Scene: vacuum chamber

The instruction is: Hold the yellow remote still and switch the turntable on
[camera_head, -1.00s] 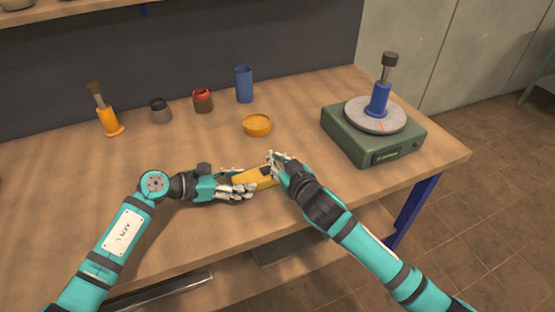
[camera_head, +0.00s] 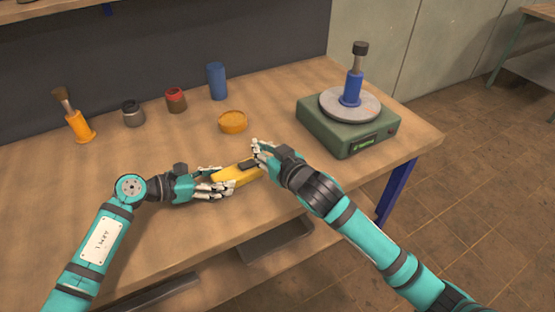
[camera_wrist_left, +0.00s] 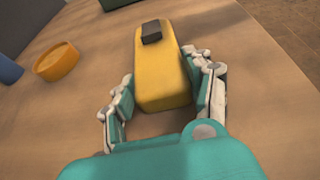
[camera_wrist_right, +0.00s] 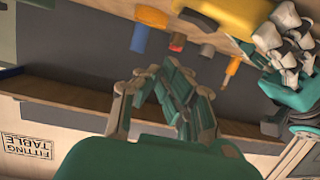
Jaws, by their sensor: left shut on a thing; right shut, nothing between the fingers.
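The yellow remote (camera_head: 228,178) lies between the fingers of my left gripper (camera_head: 215,181), which is shut on it. In the left wrist view the remote (camera_wrist_left: 163,80) has a dark raised block near its far end. My right gripper (camera_head: 260,150) is shut and empty, with its fingertips just beyond the remote's right end; I cannot tell if they touch it. The right wrist view shows the closed fingers (camera_wrist_right: 155,80) apart from the remote (camera_wrist_right: 215,14). The turntable (camera_head: 345,128) is a green box with a grey disc, bearing a blue dark-topped piece (camera_head: 354,85).
An orange round dish (camera_head: 233,122) lies behind the remote. A blue cylinder (camera_head: 217,82), a red-topped jar (camera_head: 176,100), a grey jar (camera_head: 133,113) and an orange brush holder (camera_head: 80,128) stand towards the back. The tabletop between dish and turntable is clear.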

